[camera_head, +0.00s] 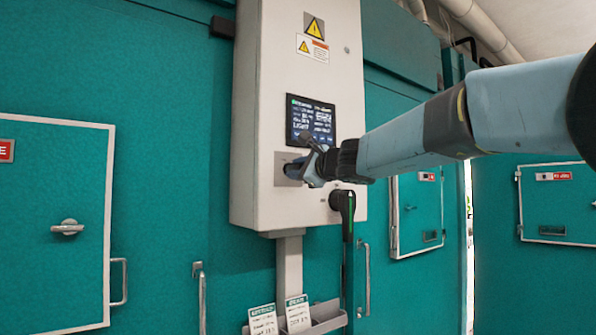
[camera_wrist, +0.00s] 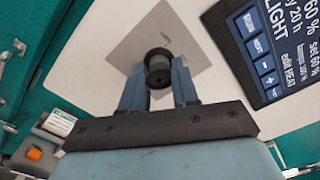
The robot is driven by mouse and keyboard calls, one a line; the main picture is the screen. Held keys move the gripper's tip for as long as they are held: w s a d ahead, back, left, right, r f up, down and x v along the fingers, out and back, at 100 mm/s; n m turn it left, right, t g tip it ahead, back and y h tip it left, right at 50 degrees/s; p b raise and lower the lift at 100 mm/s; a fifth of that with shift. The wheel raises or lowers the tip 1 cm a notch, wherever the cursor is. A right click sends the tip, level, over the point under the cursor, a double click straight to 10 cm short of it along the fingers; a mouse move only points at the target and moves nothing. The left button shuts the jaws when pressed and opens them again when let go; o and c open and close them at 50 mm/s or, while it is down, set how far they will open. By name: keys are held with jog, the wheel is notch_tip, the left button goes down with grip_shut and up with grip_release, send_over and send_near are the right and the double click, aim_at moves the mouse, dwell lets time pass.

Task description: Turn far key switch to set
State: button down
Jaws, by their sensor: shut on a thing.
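The key switch (camera_wrist: 158,66) shows in the wrist view as a round black knob on a square grey plate (camera_wrist: 182,42) with small lettering. The plate looks tilted in this view. My gripper (camera_wrist: 159,88) is shut on the key switch, with one blue-grey finger on each side of it. In the head view my gripper (camera_head: 306,170) reaches in from the right to the grey plate (camera_head: 281,168) on the white control box (camera_head: 265,110). There the fingers hide most of the switch. I cannot read which mark the switch points to.
A display panel (camera_head: 311,121) sits just above the gripper; it also shows in the wrist view (camera_wrist: 275,50). A black lever handle (camera_head: 345,215) hangs just below right. A rack (camera_head: 328,318) with cards is underneath. Teal chamber doors (camera_head: 55,240) stand on both sides.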

jog(key=shift+f, duration=0.35)
jog(key=c, duration=0.9)
grip_release()
jog(key=shift+w, duration=0.1)
jog(key=shift+o, duration=0.3)
jog(key=shift+r, duration=0.15)
jog(key=shift+d, duration=0.1)
jog(key=v, duration=1.3)
jog(key=shift+s+d, duration=0.15)
jog(key=shift+s, duration=0.2)
